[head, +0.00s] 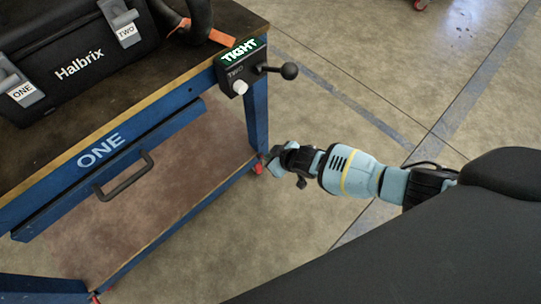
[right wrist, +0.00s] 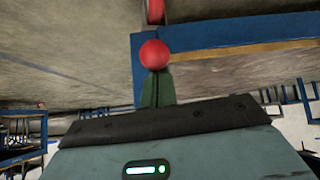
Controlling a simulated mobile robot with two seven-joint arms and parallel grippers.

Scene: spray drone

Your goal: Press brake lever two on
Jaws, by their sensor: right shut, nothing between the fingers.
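A small red part (head: 258,168), seemingly a brake lever, shows at the foot of the blue workbench's right front leg, partly hidden by my right gripper (head: 270,157). In the right wrist view a round red part (right wrist: 154,54) stands just beyond the shut green fingertips (right wrist: 157,88). I cannot tell whether they touch, whether it is pressed, or read any number on it. My right gripper is low beside the leg, shut and empty. My left gripper is not in view.
A black Halbrix case (head: 80,60) lies on top.

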